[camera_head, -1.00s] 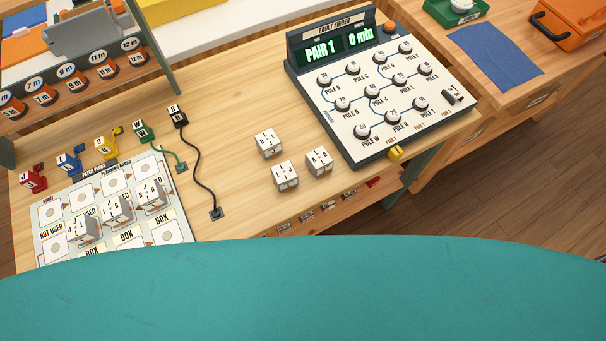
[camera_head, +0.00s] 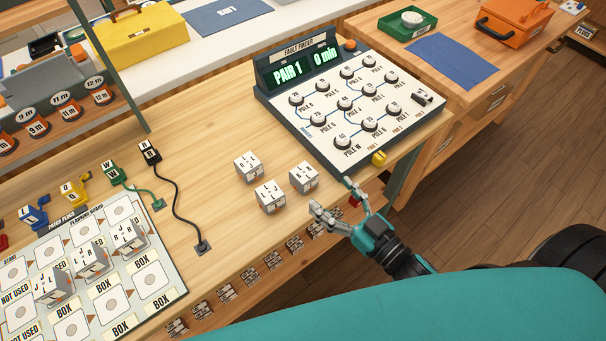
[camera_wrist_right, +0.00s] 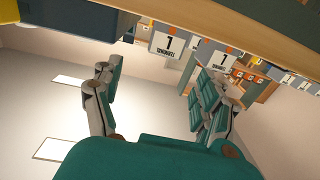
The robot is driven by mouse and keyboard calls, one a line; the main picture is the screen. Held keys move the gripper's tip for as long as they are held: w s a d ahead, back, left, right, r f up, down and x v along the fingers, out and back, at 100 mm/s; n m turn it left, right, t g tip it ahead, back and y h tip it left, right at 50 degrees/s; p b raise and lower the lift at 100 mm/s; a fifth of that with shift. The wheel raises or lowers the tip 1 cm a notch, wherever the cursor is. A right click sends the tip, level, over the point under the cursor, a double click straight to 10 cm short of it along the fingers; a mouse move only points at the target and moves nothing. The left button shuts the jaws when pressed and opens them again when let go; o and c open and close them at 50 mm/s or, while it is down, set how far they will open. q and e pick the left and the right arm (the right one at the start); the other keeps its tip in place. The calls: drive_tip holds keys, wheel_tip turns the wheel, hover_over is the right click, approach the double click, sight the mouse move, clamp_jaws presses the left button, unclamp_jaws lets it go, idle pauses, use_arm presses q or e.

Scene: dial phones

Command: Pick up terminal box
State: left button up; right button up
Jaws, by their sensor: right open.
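My right gripper (camera_head: 334,197) is open and empty just off the front edge of the wooden workbench (camera_head: 215,130), near its right part. In the right wrist view, the open fingers (camera_wrist_right: 152,78) point toward that front. A white box marked TERMINAL (camera_wrist_right: 176,46) shows upside down beyond and between the fingertips, apart from them. Another TERMINAL box (camera_wrist_right: 219,57) is beside it, near the right finger. My left gripper is not in view.
White lettered cubes (camera_head: 270,196) stand on the bench near the gripper. A planning board (camera_head: 150,277) with more cubes lies left.

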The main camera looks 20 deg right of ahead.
sight(304, 172)
drive_tip(key=x, duration=0.3)
drive_tip(key=shift+r, duration=0.1)
drive_tip(key=shift+w+a, duration=0.2)
drive_tip(key=shift+w, duration=0.35)
drive_tip(key=x, duration=0.1)
drive_tip(key=p+x, duration=0.1)
drive_tip(key=x, duration=0.1)
drive_tip(key=f+x, duration=0.1)
drive_tip(key=x, duration=0.1)
drive_tip(key=shift+a, duration=0.25)
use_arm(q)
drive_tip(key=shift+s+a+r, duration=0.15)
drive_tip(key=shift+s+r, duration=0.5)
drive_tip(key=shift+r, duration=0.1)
use_arm(e)
drive_tip(key=shift+r, duration=0.1)
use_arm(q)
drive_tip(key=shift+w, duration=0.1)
use_arm(e)
drive_tip(key=c, duration=1.3)
